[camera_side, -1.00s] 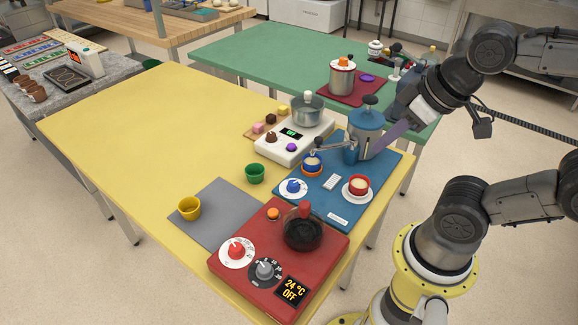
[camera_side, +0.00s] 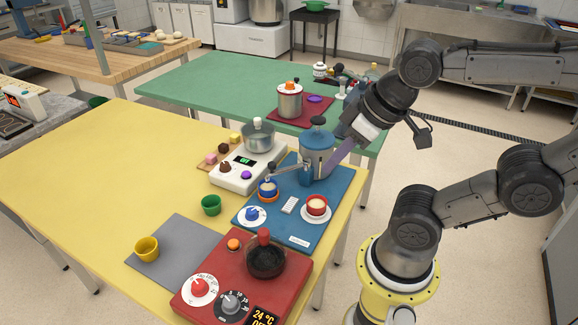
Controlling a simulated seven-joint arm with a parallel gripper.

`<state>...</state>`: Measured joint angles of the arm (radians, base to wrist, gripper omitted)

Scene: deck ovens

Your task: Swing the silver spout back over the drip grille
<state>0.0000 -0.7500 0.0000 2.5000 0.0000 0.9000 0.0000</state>
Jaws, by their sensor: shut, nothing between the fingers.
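The blue dispenser (camera_side: 317,152) stands upright at the back of the blue mat (camera_side: 328,217). A small pale slotted rectangle, apparently the drip grille (camera_side: 290,205), lies on the mat in front of the dispenser, to the right of the spout's tip. My gripper (camera_side: 332,168) is shut and empty, close to the right side of the dispenser. Whether it touches the dispenser I cannot tell; its fingertips are partly hidden.
A red cup on a white saucer (camera_side: 316,216) stands right of the grille. A white scale with a steel pot (camera_side: 257,138) stands left of the dispenser. A red hotplate (camera_side: 215,270) is in front. The yellow table (camera_side: 110,185) is clear on the left.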

